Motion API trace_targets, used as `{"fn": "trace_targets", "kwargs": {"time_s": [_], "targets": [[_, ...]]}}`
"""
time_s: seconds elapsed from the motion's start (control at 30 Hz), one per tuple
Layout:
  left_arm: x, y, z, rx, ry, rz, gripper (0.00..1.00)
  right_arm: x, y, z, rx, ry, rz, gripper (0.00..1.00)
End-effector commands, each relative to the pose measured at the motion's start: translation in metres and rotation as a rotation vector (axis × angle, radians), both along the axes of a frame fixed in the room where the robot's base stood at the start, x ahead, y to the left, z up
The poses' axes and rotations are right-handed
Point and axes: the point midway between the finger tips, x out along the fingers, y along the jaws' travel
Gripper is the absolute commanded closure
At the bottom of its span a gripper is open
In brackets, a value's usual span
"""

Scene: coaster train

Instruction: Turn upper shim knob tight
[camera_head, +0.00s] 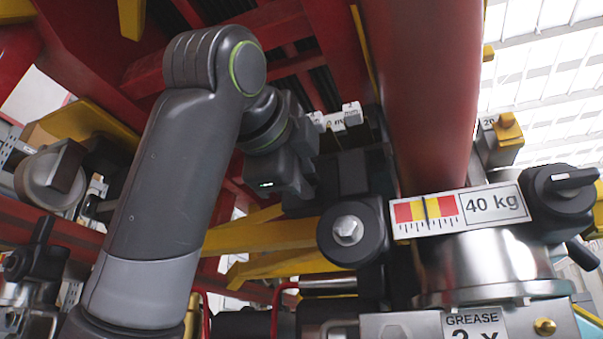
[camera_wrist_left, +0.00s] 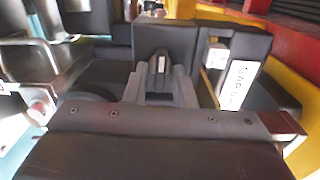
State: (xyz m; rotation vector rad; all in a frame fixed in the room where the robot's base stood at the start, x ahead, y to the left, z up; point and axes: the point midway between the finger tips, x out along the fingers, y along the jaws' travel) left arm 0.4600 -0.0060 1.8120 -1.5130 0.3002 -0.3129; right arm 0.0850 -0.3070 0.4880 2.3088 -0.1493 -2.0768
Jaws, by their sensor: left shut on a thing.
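My left gripper (camera_head: 304,182) comes in from the left at the dark shim housing, beside the red column. In the left wrist view its fingers (camera_wrist_left: 160,88) are close together on a small dark knob (camera_wrist_left: 161,64) with a white mark, which I take to be the upper shim knob. The knob sits in front of a dark block. In the head view the knob and fingertips are hidden or too dark to make out. White scale labels (camera_head: 341,118), one reading "0 mm", show just above the gripper. My right gripper is not in view.
A black round part with a hex bolt (camera_head: 347,231) lies below right of the gripper. A gauge plate (camera_head: 460,210) reads "40 kg", with a black pointer knob (camera_head: 560,195) at its right. A thick red column (camera_head: 425,90) and yellow beams (camera_head: 265,237) crowd the area.

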Motion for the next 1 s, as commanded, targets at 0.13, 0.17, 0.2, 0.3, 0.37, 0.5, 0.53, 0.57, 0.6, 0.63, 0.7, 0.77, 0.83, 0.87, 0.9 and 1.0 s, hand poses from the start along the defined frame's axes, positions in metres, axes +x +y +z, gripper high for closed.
{"fn": "trace_targets", "kwargs": {"time_s": [0.13, 0.17, 0.2, 0.3, 0.37, 0.5, 0.53, 0.57, 0.6, 0.63, 0.7, 0.77, 0.83, 0.87, 0.9, 1.0], "targets": [[0.0, -0.001, -0.001, 0.002, 0.004, -0.001, 0.99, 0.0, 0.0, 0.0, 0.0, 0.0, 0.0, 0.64], [0.0, -0.001, -0.001, 0.002, 0.004, -0.001, 0.99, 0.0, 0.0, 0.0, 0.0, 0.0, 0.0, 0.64], [0.0, -0.001, -0.001, 0.001, 0.004, -0.001, 0.75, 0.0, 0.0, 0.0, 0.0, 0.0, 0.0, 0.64], [0.0, -0.001, -0.001, 0.001, 0.004, -0.001, 0.67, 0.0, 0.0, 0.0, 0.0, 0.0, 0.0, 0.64], [0.0, -0.001, -0.001, 0.0, 0.003, -0.001, 0.67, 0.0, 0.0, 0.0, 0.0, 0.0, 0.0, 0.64], [0.0, 0.0, -0.001, -0.001, 0.003, -0.001, 0.67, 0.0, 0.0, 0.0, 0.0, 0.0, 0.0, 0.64], [0.0, 0.0, -0.001, -0.001, 0.003, 0.0, 0.67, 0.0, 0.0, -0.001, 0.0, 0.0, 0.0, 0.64], [-0.001, 0.0, -0.001, -0.001, 0.003, 0.0, 0.67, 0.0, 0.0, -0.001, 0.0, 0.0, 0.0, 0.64], [-0.003, 0.001, -0.001, -0.001, 0.002, 0.0, 0.67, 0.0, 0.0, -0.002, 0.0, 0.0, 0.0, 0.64], [-0.005, 0.002, -0.002, -0.002, 0.001, 0.0, 0.67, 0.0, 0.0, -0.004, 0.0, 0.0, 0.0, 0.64], [-0.013, 0.005, -0.002, -0.003, -0.001, 0.0, 0.67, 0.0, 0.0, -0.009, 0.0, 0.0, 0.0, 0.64], [-0.023, 0.01, -0.003, -0.003, -0.002, 0.001, 0.67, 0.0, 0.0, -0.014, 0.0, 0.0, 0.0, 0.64], [-0.037, 0.015, -0.004, -0.003, -0.003, 0.0, 0.67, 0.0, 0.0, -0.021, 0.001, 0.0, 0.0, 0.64], [-0.044, 0.018, -0.004, -0.003, -0.003, 0.0, 0.67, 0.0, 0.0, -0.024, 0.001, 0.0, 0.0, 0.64], [-0.053, 0.022, -0.004, -0.004, -0.004, 0.001, 0.67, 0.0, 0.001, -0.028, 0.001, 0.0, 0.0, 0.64], [-0.077, 0.032, -0.004, -0.002, -0.003, 0.0, 0.67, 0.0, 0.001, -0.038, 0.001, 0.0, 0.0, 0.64]]}}
